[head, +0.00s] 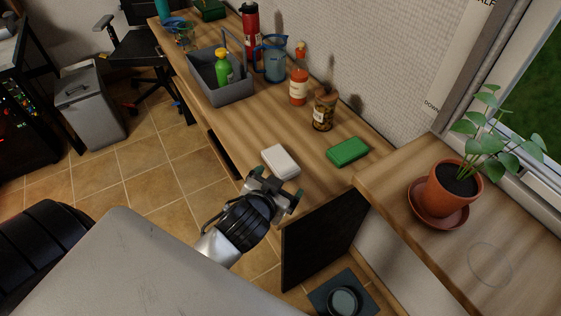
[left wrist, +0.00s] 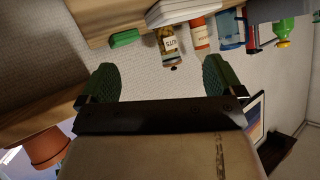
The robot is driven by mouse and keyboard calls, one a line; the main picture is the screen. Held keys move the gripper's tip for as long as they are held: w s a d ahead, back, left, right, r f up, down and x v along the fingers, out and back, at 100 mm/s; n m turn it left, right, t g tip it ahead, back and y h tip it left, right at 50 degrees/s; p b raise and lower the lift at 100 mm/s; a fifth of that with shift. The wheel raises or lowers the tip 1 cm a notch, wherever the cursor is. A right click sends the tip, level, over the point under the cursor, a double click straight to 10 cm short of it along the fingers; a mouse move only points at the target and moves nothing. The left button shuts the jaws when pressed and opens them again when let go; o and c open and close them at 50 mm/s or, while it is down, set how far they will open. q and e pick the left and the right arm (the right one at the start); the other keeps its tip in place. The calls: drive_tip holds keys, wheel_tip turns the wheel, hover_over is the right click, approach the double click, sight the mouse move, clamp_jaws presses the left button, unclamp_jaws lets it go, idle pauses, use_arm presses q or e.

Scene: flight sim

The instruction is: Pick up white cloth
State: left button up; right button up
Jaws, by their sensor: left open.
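The white cloth (head: 280,162) is a folded, flat block lying on the wooden counter near its front edge. It shows at the top edge of the left wrist view (left wrist: 184,12), partly cut off. My left gripper (head: 277,187) is at the counter's front edge, just in front of the cloth on the near side. Its green-tipped fingers are spread with nothing between them, as also in the left wrist view (left wrist: 162,82). Whether a fingertip touches the cloth cannot be told. My right gripper is not in view.
On the counter (head: 230,127), a green sponge (head: 348,151) lies right of the cloth. A jar (head: 324,110), an orange-red bottle (head: 298,85), a blue jug (head: 270,62) and a grey caddy (head: 222,92) stand behind. A potted plant (head: 452,190) stands at right on a wooden ledge.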

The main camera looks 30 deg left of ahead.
use_arm(q)
drive_tip(key=w+d+r+m+t+h, duration=0.4)
drive_tip(key=r, duration=0.3)
drive_tip(key=w+d+r+m+t+h, duration=0.3)
drive_tip(key=w+d+r+h, duration=0.15)
drive_tip(key=r, duration=0.25)
drive_tip(key=s+d+r+m+g+h, duration=0.1)
drive_tip(key=d+r+m+g+h, duration=0.2)
drive_tip(key=m+h, duration=0.5)
drive_tip(key=m+g+y, duration=0.7)
drive_tip(key=g+y, duration=0.9)
hover_over(280, 159)
wheel_tip(280, 159, down, 12)
drive_tip(key=shift+h, duration=0.25)
wheel_tip(280, 159, down, 10)
drive_tip(key=shift+f+p, duration=0.1)
drive_tip(key=shift+p, duration=0.4)
